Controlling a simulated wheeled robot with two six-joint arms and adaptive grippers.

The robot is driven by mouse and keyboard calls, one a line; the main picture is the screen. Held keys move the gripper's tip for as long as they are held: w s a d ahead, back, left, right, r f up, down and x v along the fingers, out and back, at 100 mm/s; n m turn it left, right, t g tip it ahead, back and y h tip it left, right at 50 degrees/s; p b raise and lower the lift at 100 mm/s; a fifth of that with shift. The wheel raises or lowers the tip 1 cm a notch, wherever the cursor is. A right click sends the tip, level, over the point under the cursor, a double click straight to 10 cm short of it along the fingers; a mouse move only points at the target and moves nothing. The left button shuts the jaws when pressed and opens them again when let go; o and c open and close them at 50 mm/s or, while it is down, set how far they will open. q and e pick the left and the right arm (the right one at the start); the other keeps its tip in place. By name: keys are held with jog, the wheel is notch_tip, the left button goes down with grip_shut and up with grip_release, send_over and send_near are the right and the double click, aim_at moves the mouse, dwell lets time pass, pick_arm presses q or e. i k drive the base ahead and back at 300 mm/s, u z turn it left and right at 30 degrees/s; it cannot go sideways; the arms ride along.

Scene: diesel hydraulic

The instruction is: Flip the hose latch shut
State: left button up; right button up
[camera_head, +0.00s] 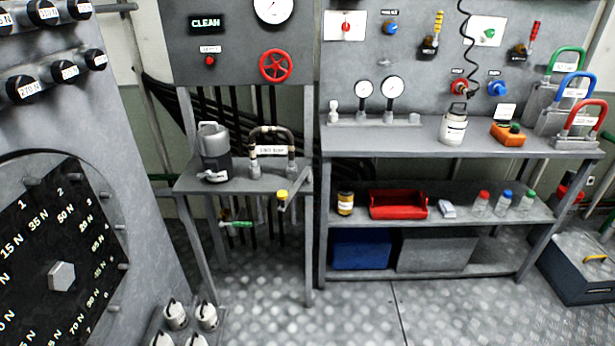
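No part is plainly marked as the hose latch, so I cannot tell for certain which it is. On the small grey stand (190,184) a dark curved hose (271,129) with a white label joins two grey fittings. A yellow-ended lever (282,195) shows at the stand's front edge. A green-handled part (238,224) sits below the stand top, and its details are too small to read. A grey canister on a black base (214,150) stands at the left of the stand. Neither of my grippers is in view.
A red handwheel (275,65) is on the panel above the stand. A workbench (370,143) with gauges, a white container (453,127) and shelves stands to the right. A large dial panel (62,275) fills the left.

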aim_at(286, 198)
jog(key=k, duration=0.65)
jog(key=u, duration=0.05)
jog(key=i, duration=0.9)
jog(key=u, duration=0.9)
jog(key=i, duration=0.25)
jog(key=u, duration=0.3)
